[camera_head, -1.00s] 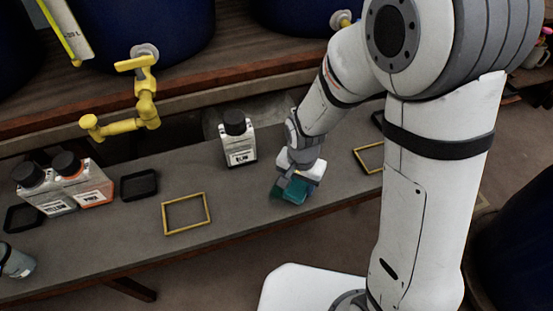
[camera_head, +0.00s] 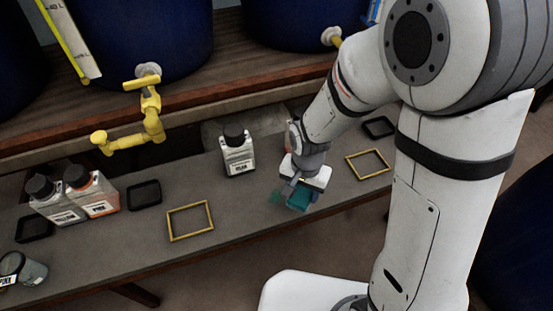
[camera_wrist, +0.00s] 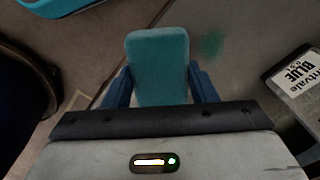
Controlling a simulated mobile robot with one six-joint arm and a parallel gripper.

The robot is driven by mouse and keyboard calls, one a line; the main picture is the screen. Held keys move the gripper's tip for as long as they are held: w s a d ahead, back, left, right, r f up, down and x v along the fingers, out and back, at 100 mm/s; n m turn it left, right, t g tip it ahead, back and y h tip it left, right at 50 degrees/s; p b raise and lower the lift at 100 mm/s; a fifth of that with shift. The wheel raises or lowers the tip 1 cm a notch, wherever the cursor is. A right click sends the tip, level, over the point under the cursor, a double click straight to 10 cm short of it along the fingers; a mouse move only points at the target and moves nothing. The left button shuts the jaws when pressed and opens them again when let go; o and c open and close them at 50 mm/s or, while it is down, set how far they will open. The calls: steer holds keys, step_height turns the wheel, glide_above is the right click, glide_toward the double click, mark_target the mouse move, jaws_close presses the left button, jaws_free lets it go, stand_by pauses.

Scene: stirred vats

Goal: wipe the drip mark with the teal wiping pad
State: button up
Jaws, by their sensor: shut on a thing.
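The teal wiping pad (camera_head: 299,199) is held in my gripper (camera_head: 301,187) over the grey bench. The wrist view shows the pad (camera_wrist: 158,62) between the two blue fingers (camera_wrist: 160,88), which are shut on it. The drip mark is a small green smudge (camera_head: 274,196) on the bench, just left of the pad in the head view. In the wrist view the mark (camera_wrist: 212,43) lies to the pad's right, uncovered. Whether the pad touches the bench is unclear.
A white bottle with a dark cap (camera_head: 238,156) stands behind and left of the mark. Empty yellow frames (camera_head: 190,236) (camera_head: 368,149) lie on either side. Two capped bottles (camera_head: 97,200) and a grey jar (camera_head: 30,268) are at left. A yellow tap (camera_head: 150,120) overhangs the bench.

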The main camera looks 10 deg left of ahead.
steer(key=shift+r+p, duration=0.65)
steer(key=shift+r, duration=0.5)
